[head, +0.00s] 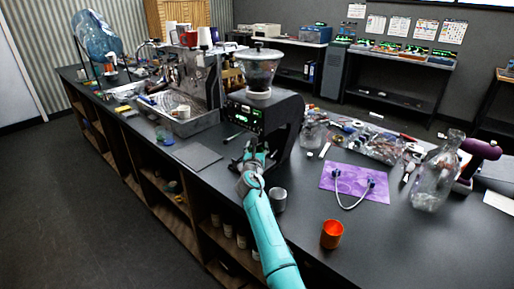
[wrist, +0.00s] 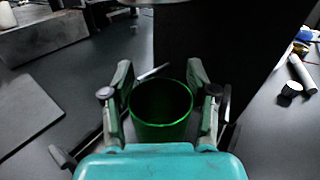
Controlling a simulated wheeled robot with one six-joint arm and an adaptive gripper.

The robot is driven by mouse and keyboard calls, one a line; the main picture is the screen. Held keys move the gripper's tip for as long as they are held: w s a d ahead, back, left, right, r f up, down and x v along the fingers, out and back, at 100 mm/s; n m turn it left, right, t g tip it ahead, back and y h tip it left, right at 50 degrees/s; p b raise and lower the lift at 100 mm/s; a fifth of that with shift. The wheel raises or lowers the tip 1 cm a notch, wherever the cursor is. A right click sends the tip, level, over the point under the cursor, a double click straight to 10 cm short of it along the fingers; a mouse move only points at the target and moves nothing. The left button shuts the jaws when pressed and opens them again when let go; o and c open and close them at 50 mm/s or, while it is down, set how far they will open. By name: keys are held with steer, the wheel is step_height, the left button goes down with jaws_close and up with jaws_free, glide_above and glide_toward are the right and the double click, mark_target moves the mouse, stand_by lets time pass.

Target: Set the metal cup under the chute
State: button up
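The metal cup (head: 278,199) is grey and stands upright on the dark counter, just right of my arm in the head view. My gripper (head: 255,150) reaches to the front foot of the black grinder (head: 290,118), below its lit panel. In the wrist view a dark green cup (wrist: 161,118) stands between the fingers of my gripper (wrist: 161,78), one finger close on each side. I cannot tell whether the fingers press on it. In the head view this cup is hidden by the gripper. The chute itself is not clearly visible.
An orange cup (head: 331,235) stands near the counter's front edge. A purple mat (head: 350,196) with a cable lies to the right, beside a glass jug (head: 436,175). A flat grey pad (head: 197,156) lies left of the gripper. An espresso machine (head: 195,85) stands further left.

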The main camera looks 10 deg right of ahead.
steer(key=shift+o, duration=0.5)
steer(key=shift+r, duration=0.15)
steer(key=v, duration=1.2)
steer(key=shift+d, duration=0.1)
